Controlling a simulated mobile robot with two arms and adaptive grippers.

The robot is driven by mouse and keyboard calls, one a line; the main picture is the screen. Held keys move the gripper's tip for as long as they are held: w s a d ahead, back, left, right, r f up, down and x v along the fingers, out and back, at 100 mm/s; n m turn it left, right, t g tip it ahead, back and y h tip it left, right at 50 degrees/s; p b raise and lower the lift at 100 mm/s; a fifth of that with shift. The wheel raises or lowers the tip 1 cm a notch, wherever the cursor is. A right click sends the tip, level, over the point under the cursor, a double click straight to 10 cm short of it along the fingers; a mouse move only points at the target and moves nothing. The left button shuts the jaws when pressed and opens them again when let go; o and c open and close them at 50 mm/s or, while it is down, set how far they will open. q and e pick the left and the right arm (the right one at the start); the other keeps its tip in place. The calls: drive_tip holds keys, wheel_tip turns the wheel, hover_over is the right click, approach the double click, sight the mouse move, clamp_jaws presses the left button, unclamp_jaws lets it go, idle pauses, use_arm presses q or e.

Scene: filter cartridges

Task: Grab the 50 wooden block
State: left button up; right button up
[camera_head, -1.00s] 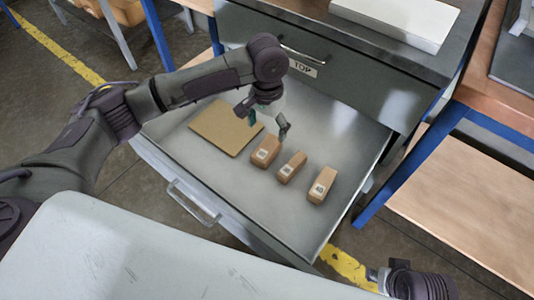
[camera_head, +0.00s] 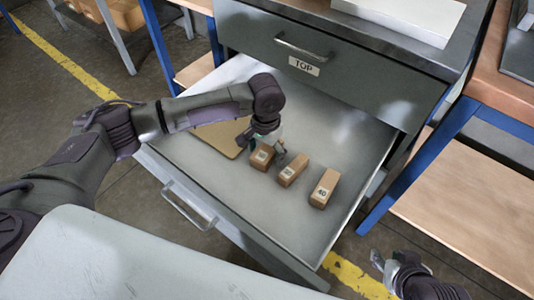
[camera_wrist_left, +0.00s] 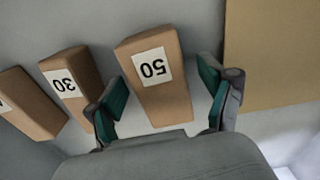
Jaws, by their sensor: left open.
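The 50 wooden block (camera_wrist_left: 160,90) is a tan block with a white label reading 50. It lies in the open drawer. In the left wrist view it stands between the two fingers of my left gripper (camera_wrist_left: 163,110), which is open, with space on both sides of the block. In the head view my left gripper (camera_head: 262,143) is just above the 50 block (camera_head: 262,158) and partly hides it. My right gripper (camera_head: 382,265) is at the lower right, outside the drawer; its fingers are too small to read.
The 30 block (camera_head: 292,170) stands close to the right of the 50 block. The 40 block (camera_head: 324,188) is farther right. A flat brown board (camera_head: 215,138) lies to the left. The drawer (camera_head: 345,150) has bare floor at the right, and the closed top drawer (camera_head: 340,75) overhangs its back.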

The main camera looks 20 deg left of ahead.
use_arm(q)
drive_tip(key=c, duration=1.3)
drive_tip(key=shift+r, duration=0.1)
